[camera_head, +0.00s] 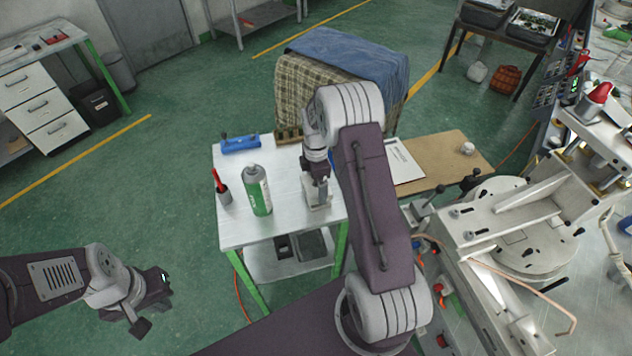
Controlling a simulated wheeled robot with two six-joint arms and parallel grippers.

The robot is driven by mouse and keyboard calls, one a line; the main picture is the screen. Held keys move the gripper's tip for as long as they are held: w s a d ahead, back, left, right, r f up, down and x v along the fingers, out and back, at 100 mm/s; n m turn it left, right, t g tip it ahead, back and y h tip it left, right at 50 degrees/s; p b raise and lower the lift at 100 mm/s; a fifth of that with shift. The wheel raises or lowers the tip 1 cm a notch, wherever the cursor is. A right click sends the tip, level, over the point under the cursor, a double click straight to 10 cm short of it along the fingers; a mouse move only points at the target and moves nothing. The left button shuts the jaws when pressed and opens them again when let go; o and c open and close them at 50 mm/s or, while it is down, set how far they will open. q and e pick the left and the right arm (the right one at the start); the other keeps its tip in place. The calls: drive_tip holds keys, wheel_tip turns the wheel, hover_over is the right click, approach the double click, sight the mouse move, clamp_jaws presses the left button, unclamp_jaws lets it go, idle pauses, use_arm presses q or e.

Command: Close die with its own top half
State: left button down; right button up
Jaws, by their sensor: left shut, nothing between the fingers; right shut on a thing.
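My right gripper (320,184) points down over the white table (240,186), near its right part. It is shut on a small light-grey metal block (319,201), which looks like the die. The gripper hides much of the block, so I cannot tell its two halves apart or whether the held part touches the part below. My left gripper (150,308) is shut and empty, low at the left, away from the table.
A brown board with paper (440,160) lies to the right. A large machine (510,225) stands at the right.

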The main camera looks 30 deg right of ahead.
sight(316, 184)
drive_tip(key=shift+f+b, duration=0.65)
drive_tip(key=shift+f, duration=0.3)
drive_tip(key=o, duration=1.4)
wheel_tip(316, 184, up, 9)
drive_tip(key=shift+r+b, duration=0.1)
drive_tip(key=shift+b, duration=0.45)
